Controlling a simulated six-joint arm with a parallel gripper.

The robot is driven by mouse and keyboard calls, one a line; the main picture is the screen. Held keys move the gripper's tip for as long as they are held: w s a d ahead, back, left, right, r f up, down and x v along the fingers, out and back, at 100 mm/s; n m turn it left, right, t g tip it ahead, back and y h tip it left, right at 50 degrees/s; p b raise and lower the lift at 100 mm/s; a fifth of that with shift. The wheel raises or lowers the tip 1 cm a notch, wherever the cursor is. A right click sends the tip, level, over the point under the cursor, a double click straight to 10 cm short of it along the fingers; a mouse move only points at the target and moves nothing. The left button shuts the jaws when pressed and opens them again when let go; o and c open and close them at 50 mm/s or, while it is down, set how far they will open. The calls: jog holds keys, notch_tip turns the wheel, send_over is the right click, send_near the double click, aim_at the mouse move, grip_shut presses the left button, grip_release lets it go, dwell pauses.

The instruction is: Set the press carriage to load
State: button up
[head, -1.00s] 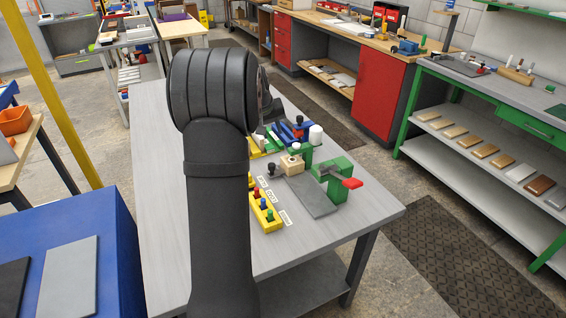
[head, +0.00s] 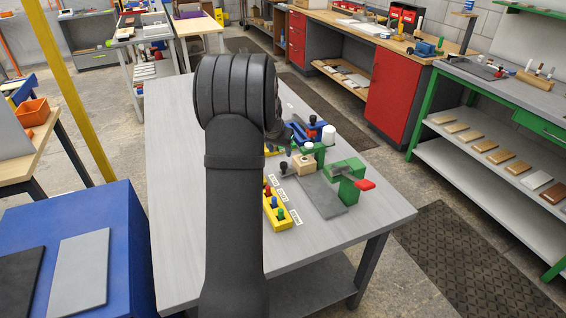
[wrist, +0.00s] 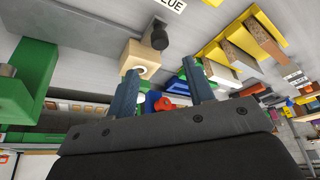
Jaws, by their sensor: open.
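The press is a green frame (head: 347,181) with a red-ended handle (head: 365,185) beside a flat grey plate (head: 321,200). A pale wooden block (head: 303,164) with a black knob (head: 284,168) next to it sits at the plate's far end; I take these for the carriage. In the wrist view, the block (wrist: 139,58) and black knob (wrist: 160,37) appear just beyond my gripper (wrist: 160,68). Its two fingers are apart, with nothing clearly held between them. In the head view my arm hides most of the gripper. Whether a finger touches the block cannot be told.
A yellow holder (head: 278,211) with coloured knobs and white labels stands left of the plate. Yellow trays (wrist: 232,50) lie right in the wrist view. The table's front right is clear.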

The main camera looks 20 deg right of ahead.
aim_at(284, 164)
jog(key=x, duration=0.9)
jog(key=shift+c, duration=0.2)
grip_shut()
